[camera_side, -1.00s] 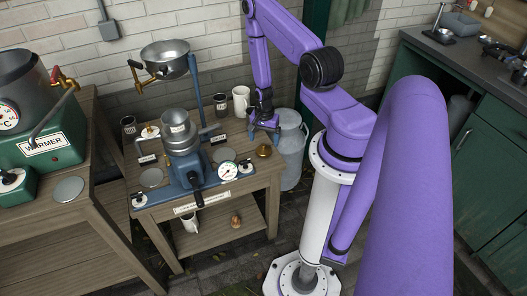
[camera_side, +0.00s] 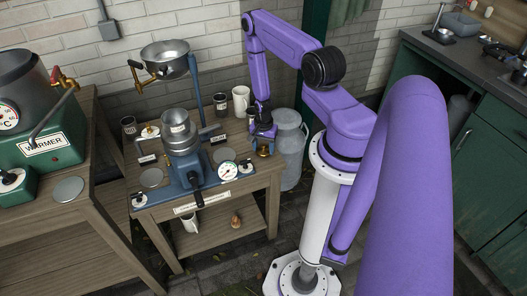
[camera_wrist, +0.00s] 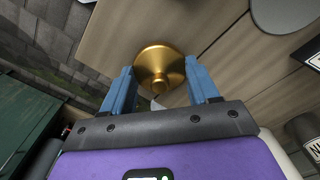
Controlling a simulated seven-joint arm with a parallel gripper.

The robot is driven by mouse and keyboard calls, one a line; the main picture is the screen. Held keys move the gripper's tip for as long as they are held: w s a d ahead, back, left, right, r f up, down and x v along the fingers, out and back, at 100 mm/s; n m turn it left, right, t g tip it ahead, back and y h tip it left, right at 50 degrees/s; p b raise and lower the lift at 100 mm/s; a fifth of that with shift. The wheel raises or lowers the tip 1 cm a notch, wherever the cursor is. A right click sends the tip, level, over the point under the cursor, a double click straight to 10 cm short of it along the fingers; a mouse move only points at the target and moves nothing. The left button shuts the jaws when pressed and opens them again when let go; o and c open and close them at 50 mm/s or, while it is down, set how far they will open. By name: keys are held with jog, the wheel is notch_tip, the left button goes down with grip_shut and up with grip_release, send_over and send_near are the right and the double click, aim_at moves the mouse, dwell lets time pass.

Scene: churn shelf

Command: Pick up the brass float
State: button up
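The brass float (camera_side: 264,153) is a round golden piece near the right edge of the wooden table. In the wrist view the float (camera_wrist: 160,62) lies between the two blue fingers, with its knob towards the camera. My gripper (camera_side: 263,142) is directly over it, pointing down. In the wrist view my gripper (camera_wrist: 158,78) is open, one finger on each side of the float, with a slight gap seeming to show. Contact with the float cannot be made out.
The blue churn machine (camera_side: 183,140) with its gauge stands left of the float. A white mug (camera_side: 241,101) and a dark jar (camera_side: 221,105) stand behind. A grey milk can (camera_side: 291,150) is on the floor to the right. A brownish object (camera_side: 236,220) lies on the lower shelf.

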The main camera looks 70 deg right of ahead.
jog(key=shift+r, duration=0.15)
notch_tip(320, 180, up, 10)
jog(key=shift+f, duration=0.15)
dwell(0.7)
jog(key=r, duration=0.1)
notch_tip(320, 180, up, 26)
send_over(263, 145)
jog(key=w+a+n, duration=0.6)
jog(key=w+a, duration=1.4)
jog(key=w, duration=0.2)
jog(key=shift+s+d+f, duration=0.1)
jog(key=shift+d+f, duration=0.05)
jog(key=shift+f, duration=1.3)
jog(key=shift+d+f, duration=0.2)
jog(key=shift+f, duration=1.3)
jog(key=shift+s+d+f, duration=0.1)
jog(key=shift+d+f, duration=0.05)
jog(key=shift+f, duration=1.3)
